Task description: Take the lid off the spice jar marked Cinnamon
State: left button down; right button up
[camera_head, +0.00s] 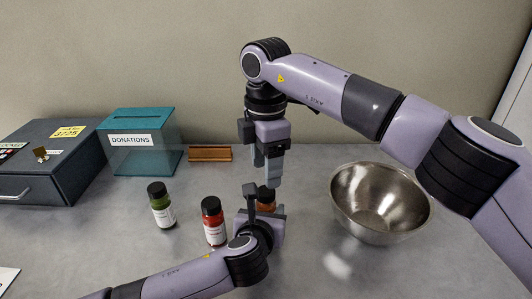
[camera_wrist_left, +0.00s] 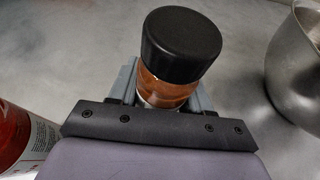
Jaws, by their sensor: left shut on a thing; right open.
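My left gripper (camera_head: 262,213) is shut on a jar (camera_wrist_left: 165,92) of orange-brown spice. The jar's black lid (camera_wrist_left: 180,46) is on, and its label is hidden, so I cannot read its name. In the head view the jar's lid (camera_head: 265,193) shows just below my right gripper (camera_head: 267,174). My right gripper is open, points down over the jar, and partly covers the lid. I cannot tell whether its fingertips touch the lid.
A red spice jar (camera_head: 214,222) and a green one (camera_head: 161,206) stand to the left. A steel bowl (camera_head: 382,202) is at the right. A teal donations box (camera_head: 142,142), a small wooden stand (camera_head: 210,153) and a dark lockbox (camera_head: 52,163) stand at the back left.

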aim_at(266, 194)
jog(key=shift+f, duration=2.7)
jog(key=c, duration=1.1)
jog(key=shift+n, duration=0.3)
